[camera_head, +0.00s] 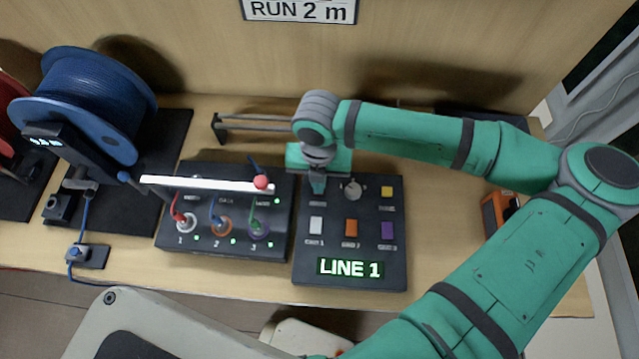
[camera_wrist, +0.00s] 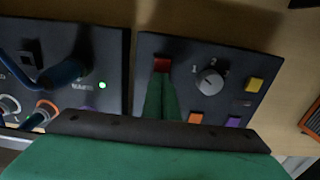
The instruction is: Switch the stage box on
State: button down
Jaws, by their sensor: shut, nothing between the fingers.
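A black box (camera_head: 222,247) with three numbered sockets holds a red, a blue and a green plug, with several green lights lit. A small black switch (camera_wrist: 28,52) shows on it in the wrist view; its position is unclear. Right of it lies a black panel (camera_head: 300,262) with a green "LINE 1" display (camera_head: 350,268), a grey knob (camera_head: 352,189) and coloured buttons. My gripper (camera_head: 317,187) is shut and empty over the panel's upper left. In the wrist view its green fingertips (camera_wrist: 162,80) are at the red button (camera_wrist: 161,64); I cannot tell if they touch or press it.
A blue cable reel (camera_head: 95,100) stands at the left, with a white bar (camera_head: 205,183) ending in a red ball (camera_head: 262,182) across the socket box. An orange device (camera_head: 495,215) stands at the right. A dark rail (camera_head: 250,125) lies behind.

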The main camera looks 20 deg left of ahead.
notch_tip(320, 180, up, 7)
dwell(1.3)
